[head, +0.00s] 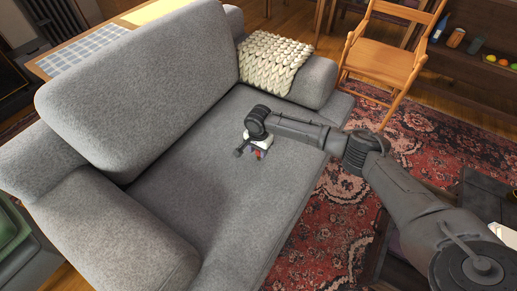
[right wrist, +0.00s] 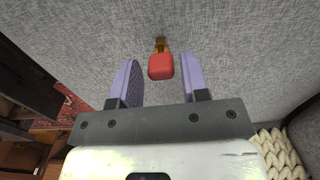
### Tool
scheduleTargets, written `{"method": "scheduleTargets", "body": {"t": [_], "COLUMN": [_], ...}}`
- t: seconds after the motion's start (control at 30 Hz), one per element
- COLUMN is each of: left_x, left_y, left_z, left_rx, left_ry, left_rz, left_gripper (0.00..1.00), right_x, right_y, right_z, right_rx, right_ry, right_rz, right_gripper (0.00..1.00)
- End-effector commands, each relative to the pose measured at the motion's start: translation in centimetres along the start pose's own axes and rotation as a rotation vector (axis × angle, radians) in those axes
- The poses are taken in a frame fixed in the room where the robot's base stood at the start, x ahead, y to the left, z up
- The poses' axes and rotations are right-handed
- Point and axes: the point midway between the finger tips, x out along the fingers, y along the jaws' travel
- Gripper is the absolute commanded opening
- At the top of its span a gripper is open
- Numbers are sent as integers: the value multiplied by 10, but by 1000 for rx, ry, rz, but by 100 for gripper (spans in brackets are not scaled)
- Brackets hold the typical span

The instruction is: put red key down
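The red key (right wrist: 161,66) has a red head and a short brass-coloured shaft (right wrist: 160,44). In the right wrist view it lies between the tips of my right gripper (right wrist: 160,75), with a visible gap on each side. The two purple fingers are apart, and neither appears to touch it. In the head view my right gripper (head: 252,154) is low over the seat of the grey sofa (head: 190,165), and a small red bit of the key (head: 259,154) shows by the fingers. The key appears to be on or very close to the seat fabric. My left gripper is not in view.
A cream knitted throw (head: 272,62) hangs over the sofa's far armrest. The backrest (head: 140,75) rises on the left. A wooden chair (head: 385,60) stands on the patterned rug (head: 340,215) beyond. The seat around the gripper is clear.

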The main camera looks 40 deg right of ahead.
Motion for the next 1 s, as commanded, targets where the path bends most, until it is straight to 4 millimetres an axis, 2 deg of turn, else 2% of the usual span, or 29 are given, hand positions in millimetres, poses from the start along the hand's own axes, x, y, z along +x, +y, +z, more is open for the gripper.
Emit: {"method": "scheduleTargets", "body": {"t": [0.1,0.4,0.8,1.0], "left_x": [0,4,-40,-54], "left_y": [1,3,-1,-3], "left_z": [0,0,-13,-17], "left_rx": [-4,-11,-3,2], "left_ry": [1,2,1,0], "left_rz": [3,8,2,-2], "left_gripper": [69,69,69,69], "right_x": [0,-2,-75,-104], "right_y": [0,0,0,0], "right_z": [0,0,0,0], "right_rx": [0,-1,-1,0], "right_ry": [0,1,0,-1], "right_rz": [0,-1,0,-1], "right_gripper": [52,52,52,52]}}
